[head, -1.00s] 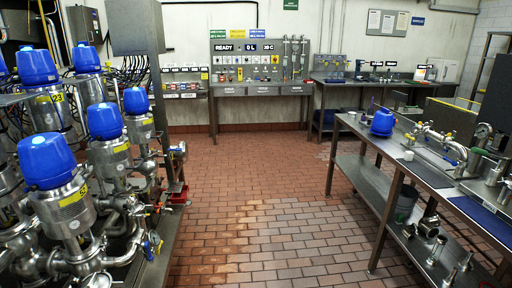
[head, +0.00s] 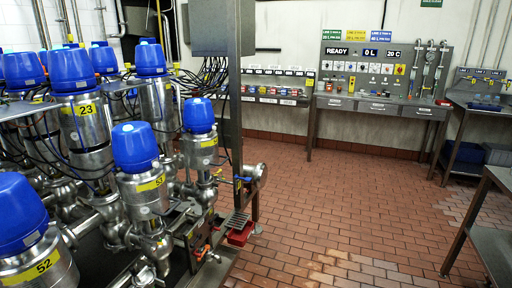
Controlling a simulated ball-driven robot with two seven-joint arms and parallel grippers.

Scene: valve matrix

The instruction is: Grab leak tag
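I cannot pick out a leak tag for certain. In the head view, a rack along the back wall (head: 272,86) carries rows of small coloured items under white labels. The panel bench beside it (head: 370,88) shows coloured square tags or switches below a display reading READY, 0 L, 20 C. Both are across the room and too small to identify piece by piece. Neither of my grippers is in view.
Blue-capped steel valves (head: 137,147) with yellow number labels crowd the left side, with pipes and cables. A red bin (head: 240,233) sits low beside them. A steel table (head: 492,250) stands at the right edge. Brick floor (head: 350,215) between is clear.

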